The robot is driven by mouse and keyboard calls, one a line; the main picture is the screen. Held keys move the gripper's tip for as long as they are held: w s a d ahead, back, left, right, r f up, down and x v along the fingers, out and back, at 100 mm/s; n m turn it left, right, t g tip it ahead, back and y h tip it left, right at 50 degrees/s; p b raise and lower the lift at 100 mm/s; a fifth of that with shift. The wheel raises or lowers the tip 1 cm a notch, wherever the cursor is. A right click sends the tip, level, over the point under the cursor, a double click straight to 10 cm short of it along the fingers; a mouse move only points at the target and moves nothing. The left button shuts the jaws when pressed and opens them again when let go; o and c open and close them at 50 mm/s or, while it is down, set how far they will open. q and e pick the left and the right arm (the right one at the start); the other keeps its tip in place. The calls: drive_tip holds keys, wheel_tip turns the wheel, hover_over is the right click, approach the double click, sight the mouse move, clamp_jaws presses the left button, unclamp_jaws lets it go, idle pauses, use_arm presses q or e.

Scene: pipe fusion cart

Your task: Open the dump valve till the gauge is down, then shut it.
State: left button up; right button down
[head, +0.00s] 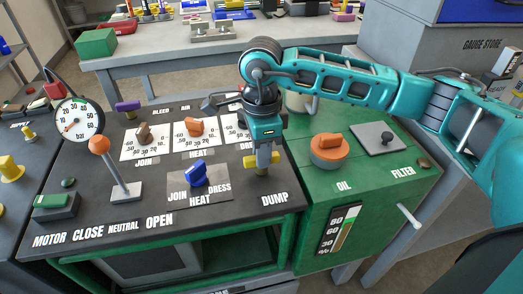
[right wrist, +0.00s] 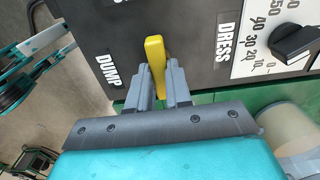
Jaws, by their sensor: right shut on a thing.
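The dump valve's yellow handle (right wrist: 155,55) stands on the dark panel beside the DUMP label (head: 274,198). My right gripper (right wrist: 160,80) is shut on it, with one grey finger on each side. In the head view my right gripper (head: 263,160) comes down from above and hides most of the handle; only a bit of yellow (head: 262,171) shows. The round white pressure gauge (head: 78,122), marked in bar, stands at the panel's back left. Its needle is too small to read surely. My left gripper is not in view.
An orange-knobbed lever (head: 99,145) rises left on the panel. A blue selector knob (head: 197,175) sits just left of my right gripper. The green oil unit with an orange cap (head: 330,148) adjoins on the right, under my right arm.

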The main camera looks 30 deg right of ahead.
drive_tip(key=c, duration=1.4)
unclamp_jaws()
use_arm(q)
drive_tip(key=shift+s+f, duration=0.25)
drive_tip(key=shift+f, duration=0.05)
use_arm(e)
drive_tip(key=o, duration=0.4)
drive_tip(key=shift+c, duration=0.2)
drive_tip(key=shift+r, duration=0.15)
use_arm(q)
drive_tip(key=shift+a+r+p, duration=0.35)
drive_tip(key=shift+p, duration=0.4)
use_arm(e)
wheel_tip(320, 180, up, 13)
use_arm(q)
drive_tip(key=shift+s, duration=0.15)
use_arm(e)
drive_tip(key=shift+f, duration=0.2)
